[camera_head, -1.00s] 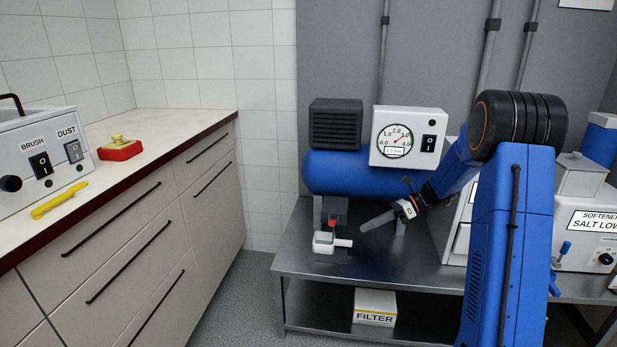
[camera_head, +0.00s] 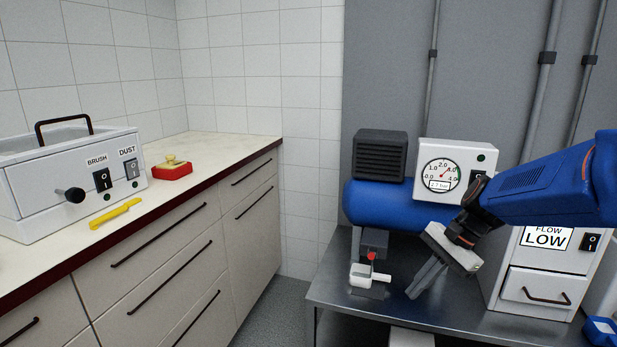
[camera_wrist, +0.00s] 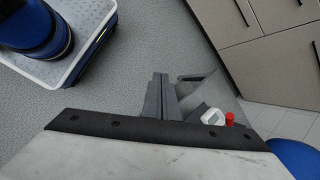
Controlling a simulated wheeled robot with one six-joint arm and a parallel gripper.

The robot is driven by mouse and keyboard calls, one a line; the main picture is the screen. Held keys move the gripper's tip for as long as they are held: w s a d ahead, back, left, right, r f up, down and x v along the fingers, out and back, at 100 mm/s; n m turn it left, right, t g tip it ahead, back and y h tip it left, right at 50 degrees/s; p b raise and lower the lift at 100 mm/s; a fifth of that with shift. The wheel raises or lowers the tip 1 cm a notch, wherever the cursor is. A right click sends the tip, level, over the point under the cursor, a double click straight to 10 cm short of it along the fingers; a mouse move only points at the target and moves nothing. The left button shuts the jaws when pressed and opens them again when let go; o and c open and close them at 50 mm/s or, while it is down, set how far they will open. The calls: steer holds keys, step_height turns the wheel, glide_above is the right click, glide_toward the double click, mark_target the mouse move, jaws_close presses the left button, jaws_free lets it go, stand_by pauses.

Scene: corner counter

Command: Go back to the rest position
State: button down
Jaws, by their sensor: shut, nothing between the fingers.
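My gripper (camera_head: 427,279) hangs over the metal table in front of the blue compressor (camera_head: 385,205), its fingers pointing down and left. The fingers are together and empty. In the wrist view my gripper (camera_wrist: 157,95) shows as two grey fingers side by side. Just left of it in the head view is a white valve block (camera_head: 362,275) with a red knob (camera_head: 372,256); they look apart. The red knob (camera_wrist: 230,119) also shows in the wrist view, right of the fingers. My blue arm reaches in from the right.
The metal table (camera_head: 335,285) carries the compressor, its gauge box (camera_head: 456,150) and a white unit marked LOW (camera_head: 540,285). On the left counter (camera_head: 225,150) are a brush-and-dust machine (camera_head: 60,185), a yellow tool (camera_head: 115,213) and a red block (camera_head: 172,171). Floor shows between counter and table.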

steer(key=s+d+n+t+h, duration=0.3)
steer(key=s+n, duration=0.9)
steer(key=s, duration=0.7)
steer(key=t+h, duration=0.1)
steer(key=h, duration=0.1)
steer(key=shift+s+d+r+t+h, duration=0.2)
steer(key=shift+r+t+h, duration=0.1)
steer(key=shift+r+h, duration=0.1)
